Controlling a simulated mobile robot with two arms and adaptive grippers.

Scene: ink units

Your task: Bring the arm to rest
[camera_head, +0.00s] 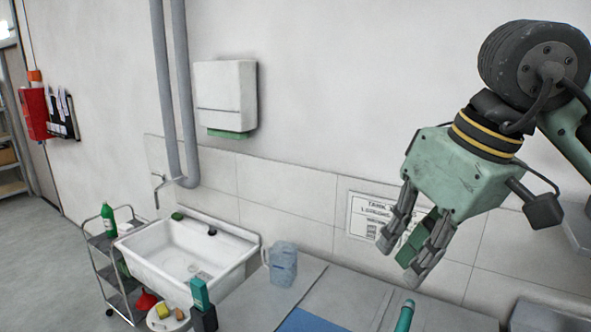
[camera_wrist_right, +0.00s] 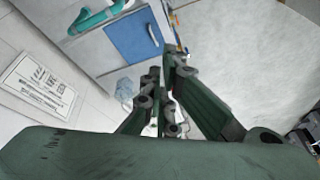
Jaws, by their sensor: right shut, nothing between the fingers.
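My right gripper (camera_head: 411,262) hangs from its arm at the right of the head view, in the air above the counter and in front of the tiled wall. It is shut and empty. In the right wrist view its fingers (camera_wrist_right: 168,98) reach forward over the counter, with nothing between them. My left gripper is in neither view.
A counter (camera_head: 345,297) below carries a clear jug (camera_head: 282,264), a blue mat (camera_head: 312,321) and a teal object (camera_head: 405,315). A white sink (camera_head: 187,257) stands left, beside a cart (camera_head: 104,245) with a green bottle (camera_head: 108,220). A towel dispenser (camera_head: 226,96) hangs on the wall.

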